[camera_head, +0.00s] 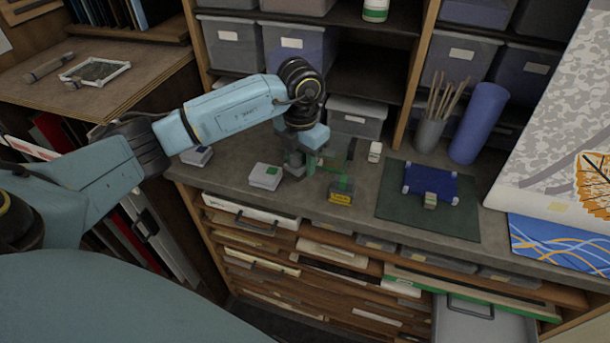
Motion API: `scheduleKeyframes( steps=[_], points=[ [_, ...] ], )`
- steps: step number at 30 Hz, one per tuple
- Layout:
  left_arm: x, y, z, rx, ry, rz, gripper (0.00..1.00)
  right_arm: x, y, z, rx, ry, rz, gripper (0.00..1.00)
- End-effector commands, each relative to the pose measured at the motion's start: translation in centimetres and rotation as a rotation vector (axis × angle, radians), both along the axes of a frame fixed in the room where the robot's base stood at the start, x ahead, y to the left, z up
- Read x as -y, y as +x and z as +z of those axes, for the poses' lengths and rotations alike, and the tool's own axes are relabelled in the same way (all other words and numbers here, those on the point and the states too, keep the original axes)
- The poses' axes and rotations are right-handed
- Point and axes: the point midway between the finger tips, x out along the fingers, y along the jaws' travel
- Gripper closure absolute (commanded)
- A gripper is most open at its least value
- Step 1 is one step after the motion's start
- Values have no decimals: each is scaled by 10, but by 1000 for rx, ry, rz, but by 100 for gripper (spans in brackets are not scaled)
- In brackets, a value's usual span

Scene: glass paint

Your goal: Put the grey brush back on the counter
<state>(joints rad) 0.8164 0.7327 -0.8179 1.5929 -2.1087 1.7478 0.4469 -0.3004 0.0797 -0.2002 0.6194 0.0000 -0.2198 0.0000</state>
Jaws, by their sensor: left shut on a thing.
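My left gripper (305,165) points down over the middle of the counter (235,185). It is shut on a small grey thing (294,169), which I take to be the grey brush. The fingers hide most of it, and I cannot tell whether it touches the counter. My right gripper is not in view.
Behind are a cup of sticks (430,134), a blue cylinder (478,123) and a small white bottle (375,152). Drawers lie below the counter's front edge.

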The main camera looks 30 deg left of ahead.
Motion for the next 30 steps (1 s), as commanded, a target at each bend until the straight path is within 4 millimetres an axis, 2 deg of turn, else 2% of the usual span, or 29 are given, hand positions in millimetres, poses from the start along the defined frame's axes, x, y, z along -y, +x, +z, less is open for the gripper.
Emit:
scheduleKeyframes(
  steps=[3,8,15,26,27,30],
  points=[
    [0,0,-18,-2,0,-1,82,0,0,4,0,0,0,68],
    [0,0,-29,-1,-1,-1,82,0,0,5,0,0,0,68],
    [0,-1,-60,-2,0,-1,82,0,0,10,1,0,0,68],
    [0,0,-66,1,0,-2,82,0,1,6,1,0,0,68],
    [0,0,-67,1,0,-2,59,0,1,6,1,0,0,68],
    [0,0,-66,1,0,-2,46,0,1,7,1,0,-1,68]
  ],
)
